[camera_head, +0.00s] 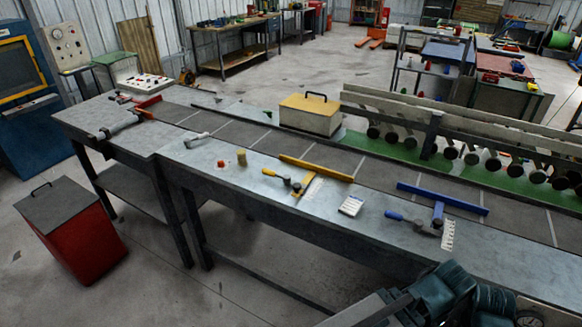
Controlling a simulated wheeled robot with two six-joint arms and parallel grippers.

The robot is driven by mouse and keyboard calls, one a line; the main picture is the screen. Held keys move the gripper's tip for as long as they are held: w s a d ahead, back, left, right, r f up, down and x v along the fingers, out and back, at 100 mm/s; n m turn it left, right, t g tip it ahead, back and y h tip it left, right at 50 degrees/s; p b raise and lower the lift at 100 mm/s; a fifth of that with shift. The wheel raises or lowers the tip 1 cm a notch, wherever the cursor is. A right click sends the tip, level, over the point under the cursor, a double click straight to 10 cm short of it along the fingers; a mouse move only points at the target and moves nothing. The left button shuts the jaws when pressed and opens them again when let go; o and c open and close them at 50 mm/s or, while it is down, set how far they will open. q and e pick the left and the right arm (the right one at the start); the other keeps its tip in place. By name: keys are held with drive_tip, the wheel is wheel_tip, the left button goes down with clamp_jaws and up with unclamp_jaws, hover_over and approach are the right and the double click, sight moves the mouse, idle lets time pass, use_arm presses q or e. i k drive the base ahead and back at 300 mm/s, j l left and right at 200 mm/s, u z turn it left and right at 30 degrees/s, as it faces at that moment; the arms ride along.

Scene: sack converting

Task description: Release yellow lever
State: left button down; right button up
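A long yellow bar (316,167) lies across the near edge of the dark conveyor strip, with a short yellow stem reaching onto the grey bench. A small tool with a yellow handle (274,174) and a dark head lies beside the stem. I cannot tell which of these two is the yellow lever. Nothing grips either one. Parts of my arm show at the bottom right, well away from the yellow pieces, but I see no fingertips. My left gripper is not in view.
A blue bar (442,198) and a blue-handled tool (399,218) lie to the right on the bench (335,222). A white card (351,206) lies between the yellow and blue pieces. A yellow-lidded box (310,115) stands behind. A red bin (75,237) stands on the floor at left.

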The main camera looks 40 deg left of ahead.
sight(286, 178)
drive_tip(key=u, duration=1.6)
